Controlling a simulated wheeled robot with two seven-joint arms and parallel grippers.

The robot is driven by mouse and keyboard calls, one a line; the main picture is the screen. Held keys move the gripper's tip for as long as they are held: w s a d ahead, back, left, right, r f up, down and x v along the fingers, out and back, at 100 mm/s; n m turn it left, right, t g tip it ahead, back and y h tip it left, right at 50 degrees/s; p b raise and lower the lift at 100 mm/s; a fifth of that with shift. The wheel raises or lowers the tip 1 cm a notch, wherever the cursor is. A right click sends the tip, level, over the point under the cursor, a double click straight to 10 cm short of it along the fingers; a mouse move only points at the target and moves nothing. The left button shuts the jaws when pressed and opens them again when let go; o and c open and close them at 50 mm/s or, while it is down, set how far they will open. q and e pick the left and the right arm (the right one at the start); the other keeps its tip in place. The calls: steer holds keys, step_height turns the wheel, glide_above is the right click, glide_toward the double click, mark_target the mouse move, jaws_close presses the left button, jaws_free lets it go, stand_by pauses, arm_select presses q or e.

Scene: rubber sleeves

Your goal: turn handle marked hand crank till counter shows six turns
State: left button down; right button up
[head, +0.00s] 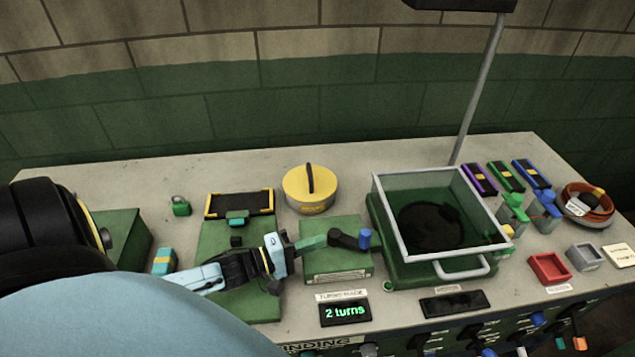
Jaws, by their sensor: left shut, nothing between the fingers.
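The hand crank sits on a green box (350,264) with a label plate too small to read. Its black crank arm (345,238) points right and ends in a blue knob (365,239). A green shaft (312,243) joins the crank arm from the left. The counter (345,313), below a label, reads "2 turns". My left gripper (285,247) is shut and empty, close to the left end of the green shaft and apart from the blue knob. Whether it touches the shaft is unclear. My right gripper is not in view.
A clear-walled box (440,215) with a front handle stands right of the crank. A yellow round tin (310,188) stands behind it. Red (548,269) and grey (585,257) trays sit at the right. My own arm covers the lower left. Bare bench shows at the back.

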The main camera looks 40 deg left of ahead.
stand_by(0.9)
arm_select(q)
steer(key=c, duration=2)
jaws_free()
steer(key=shift+o, duration=1)
steer(key=shift+d, duration=0.35)
steer(key=o, duration=0.6)
steer(key=s+d+r+n+t+y+b, duration=0.1)
steer(key=d+r+n+t+y+b, duration=0.1)
steer(key=d+n+t+y+b, duration=0.2)
steer(key=d+n, duration=0.3)
steer(key=n, duration=0.2)
steer(key=shift+s+n+t, duration=0.3)
steer(key=shift+s+t, duration=0.05)
steer(key=shift+t, duration=0.05)
steer(key=n+g+y+b, duration=0.45)
steer(key=n+y, duration=0.65)
steer(key=n, duration=0.7)
glide_toward(364, 240)
steer(key=p+x, duration=0.1)
steer(key=x, duration=1)
steer(key=shift+w+a, duration=0.1)
steer(key=shift+w, duration=0.15)
steer(key=shift+c, duration=0.4)
jaws_close()
